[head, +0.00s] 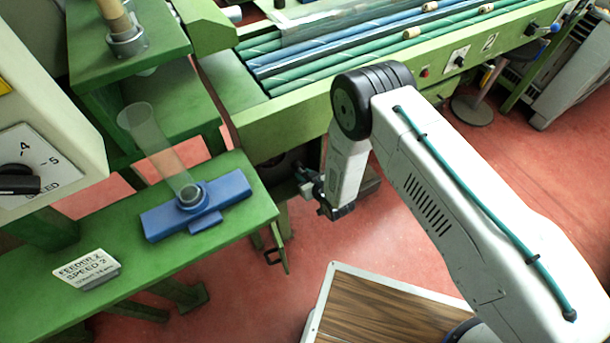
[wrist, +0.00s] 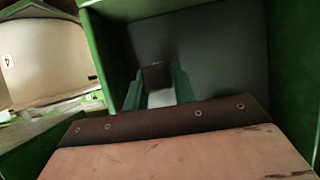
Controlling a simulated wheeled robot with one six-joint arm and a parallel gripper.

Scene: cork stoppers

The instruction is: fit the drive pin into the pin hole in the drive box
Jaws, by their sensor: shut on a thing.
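In the head view my gripper (head: 308,178) is low beside the green machine's end, in front of a dark recess under its frame. The wrist view shows its two dark green fingers (wrist: 158,88) shut on a small dark piece, which I take to be the drive pin (wrist: 157,75). A pale patch shows between the fingers below it. A dark grey surface lies beyond and to the right of the fingers. I cannot make out the pin hole or tell whether the pin touches anything. The drive box is not clearly identifiable; the recess is in shadow.
A green bench (head: 110,255) at the left carries a blue holder (head: 165,222) with a clear tube (head: 150,140) and a label sign (head: 87,268). The green machine (head: 300,120) carries rods and corks. A wood-topped board (head: 380,312) is at the front. Red floor lies between.

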